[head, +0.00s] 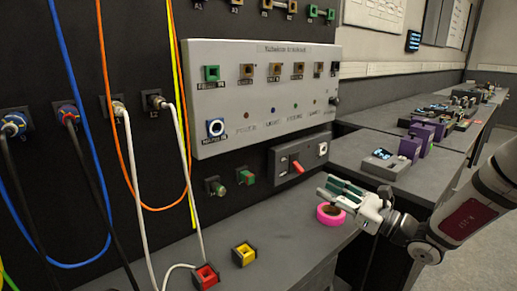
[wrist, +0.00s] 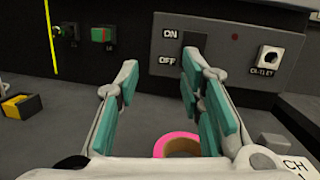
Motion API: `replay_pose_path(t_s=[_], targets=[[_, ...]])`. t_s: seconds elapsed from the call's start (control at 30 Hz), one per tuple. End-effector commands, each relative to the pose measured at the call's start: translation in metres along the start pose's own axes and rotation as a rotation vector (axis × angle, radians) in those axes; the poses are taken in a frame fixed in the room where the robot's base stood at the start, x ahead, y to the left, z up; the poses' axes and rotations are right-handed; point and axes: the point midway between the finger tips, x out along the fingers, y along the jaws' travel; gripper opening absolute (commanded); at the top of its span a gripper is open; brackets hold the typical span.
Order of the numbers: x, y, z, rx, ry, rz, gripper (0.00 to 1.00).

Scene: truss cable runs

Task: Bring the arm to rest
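My gripper (head: 342,190) is at the end of my arm, over the bench at the centre right of the head view. In the wrist view its two fingers with teal pads (wrist: 160,95) stand apart with nothing between the tips. A pink tape roll (head: 330,214) lies on the bench just below the gripper; it also shows low between the fingers in the wrist view (wrist: 178,144). In front of the fingers is a grey switch box (head: 299,157) with ON and OFF marks. Its red lever shows in the head view; in the wrist view the switch area is partly hidden behind a finger.
A large grey panel (head: 255,122) with coloured sockets is on the black wall. Blue, orange and white cables hang at the left. Red (head: 206,276) and yellow (head: 244,253) blocks sit on the bench (head: 290,240). A grey device (head: 386,163) and purple blocks (head: 410,148) stand further right.

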Motion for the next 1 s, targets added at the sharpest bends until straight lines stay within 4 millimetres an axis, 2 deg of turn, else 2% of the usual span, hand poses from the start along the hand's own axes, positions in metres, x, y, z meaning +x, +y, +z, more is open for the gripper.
replay_pose_path(t_s=[0.1, 0.23, 0.37, 0.5, 0.6, 0.73, 0.9, 1.0], targets=[[0.017, 0.059, 0.026, -0.123, 0.055, 0.214, 0.35], [0.019, 0.127, 0.046, -0.268, 0.123, 0.461, 0.35], [0.005, 0.187, 0.060, -0.417, 0.191, 0.694, 0.35], [-0.022, 0.241, 0.071, -0.580, 0.263, 0.930, 0.35], [-0.048, 0.272, 0.077, -0.702, 0.315, 1.087, 0.35], [-0.087, 0.300, 0.083, -0.866, 0.384, 1.279, 0.35], [-0.142, 0.319, 0.090, -1.085, 0.478, 1.502, 0.35], [-0.173, 0.322, 0.094, -1.216, 0.535, 1.614, 0.35]])
